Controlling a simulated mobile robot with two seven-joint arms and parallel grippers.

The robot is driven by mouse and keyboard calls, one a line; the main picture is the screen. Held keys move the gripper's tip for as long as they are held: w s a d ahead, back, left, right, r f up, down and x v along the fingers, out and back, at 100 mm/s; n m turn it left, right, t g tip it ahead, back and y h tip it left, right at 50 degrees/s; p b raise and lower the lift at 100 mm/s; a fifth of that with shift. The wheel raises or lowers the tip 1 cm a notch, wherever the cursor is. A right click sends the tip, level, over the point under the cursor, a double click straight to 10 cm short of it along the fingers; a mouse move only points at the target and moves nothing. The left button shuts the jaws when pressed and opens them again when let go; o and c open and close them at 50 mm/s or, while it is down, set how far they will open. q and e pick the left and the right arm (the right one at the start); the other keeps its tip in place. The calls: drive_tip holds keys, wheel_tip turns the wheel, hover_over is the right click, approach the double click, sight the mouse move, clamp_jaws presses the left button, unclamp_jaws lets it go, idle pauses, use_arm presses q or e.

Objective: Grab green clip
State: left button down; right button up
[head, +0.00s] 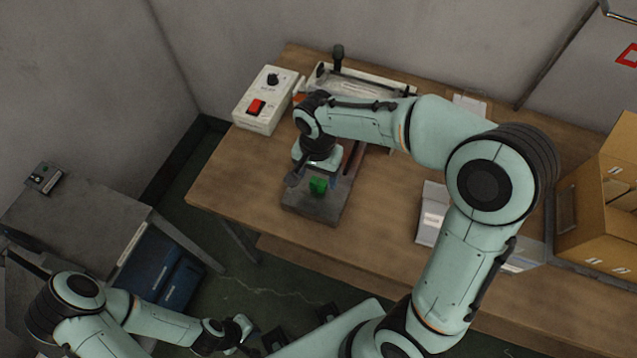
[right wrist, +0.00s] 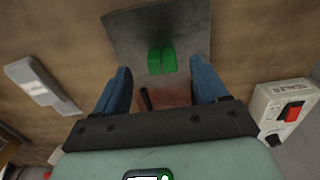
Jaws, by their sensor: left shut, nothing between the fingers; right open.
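The green clip (head: 318,186) sits on a grey plate (head: 310,208) near the front edge of the wooden table. In the right wrist view the clip (right wrist: 161,61) lies between the lines of my two blue fingers, near the tips. My right gripper (right wrist: 160,76) is open, with nothing held, and points down at the plate. In the head view my right wrist partly covers the plate's far part. My left gripper (head: 248,332) is low at the bottom left, away from the table, shut and empty.
A white control box with a red switch (head: 257,107) stands behind on the left. A device with a lever (head: 338,56) is at the back. A small grey-white box (head: 432,212) and a cardboard box (head: 600,190) are to the right. A grey side table (head: 80,215) stands at left.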

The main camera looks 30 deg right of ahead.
sight(318, 183)
drive_tip(key=f, duration=0.5)
drive_tip(key=shift+w+d+f, duration=0.15)
drive_tip(key=shift+w+f, duration=0.05)
drive_tip(key=shift+f, duration=0.1)
drive_tip(key=c, duration=1)
